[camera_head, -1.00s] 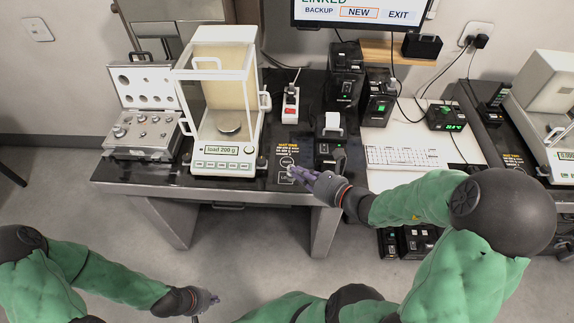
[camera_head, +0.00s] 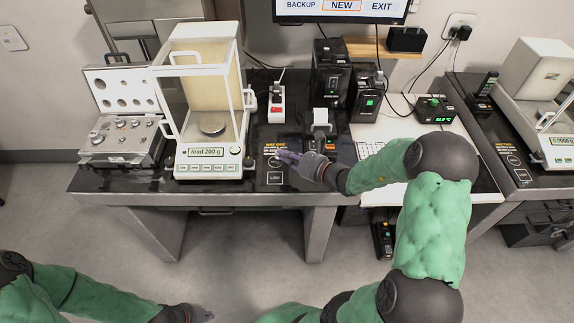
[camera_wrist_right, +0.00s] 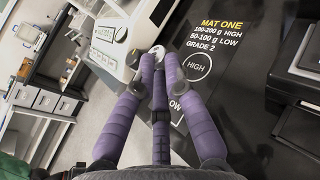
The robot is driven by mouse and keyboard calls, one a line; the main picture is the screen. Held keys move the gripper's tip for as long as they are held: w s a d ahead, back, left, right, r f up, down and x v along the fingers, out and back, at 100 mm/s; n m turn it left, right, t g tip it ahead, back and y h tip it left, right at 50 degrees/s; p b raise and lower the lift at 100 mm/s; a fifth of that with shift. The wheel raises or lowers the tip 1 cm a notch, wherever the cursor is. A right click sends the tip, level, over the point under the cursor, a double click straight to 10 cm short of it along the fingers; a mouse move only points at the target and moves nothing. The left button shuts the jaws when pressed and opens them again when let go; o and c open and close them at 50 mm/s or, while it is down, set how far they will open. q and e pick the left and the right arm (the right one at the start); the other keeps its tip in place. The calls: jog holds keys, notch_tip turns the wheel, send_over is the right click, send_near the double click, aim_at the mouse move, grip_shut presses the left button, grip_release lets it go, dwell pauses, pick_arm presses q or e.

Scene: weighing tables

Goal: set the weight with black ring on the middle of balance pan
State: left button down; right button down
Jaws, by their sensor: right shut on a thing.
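The balance (camera_head: 190,172) stands on the dark table with a clear draft shield around its round metal pan (camera_head: 212,124). Its display reads "load 200 g", and the pan looks bare. Most of the weight is hidden by the fingers, and I cannot make out a black ring. My left gripper (camera_head: 202,313) is low at the bottom edge, away from the table; its fingers are unclear.
An open weight case (camera_head: 122,157) with several metal weights stands left of the balance. Black devices (camera_head: 330,75) and a small printer-like unit (camera_head: 321,118) stand behind the right gripper. A second balance (camera_head: 552,140) is on the right-hand table.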

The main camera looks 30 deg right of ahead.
jog(key=shift+w+d+f, duration=0.15)
jog(key=shift+w+f, duration=0.15)
jog(key=shift+f, duration=0.05)
jog(key=shift+w+d+f+b, duration=0.1)
jog(key=shift+w+f+b, duration=0.1)
jog(key=shift+f+b, duration=1.25)
jog(key=shift+f, duration=0.25)
jog(key=shift+f, duration=0.15)
jog(key=c, duration=1.3)
grip_release()
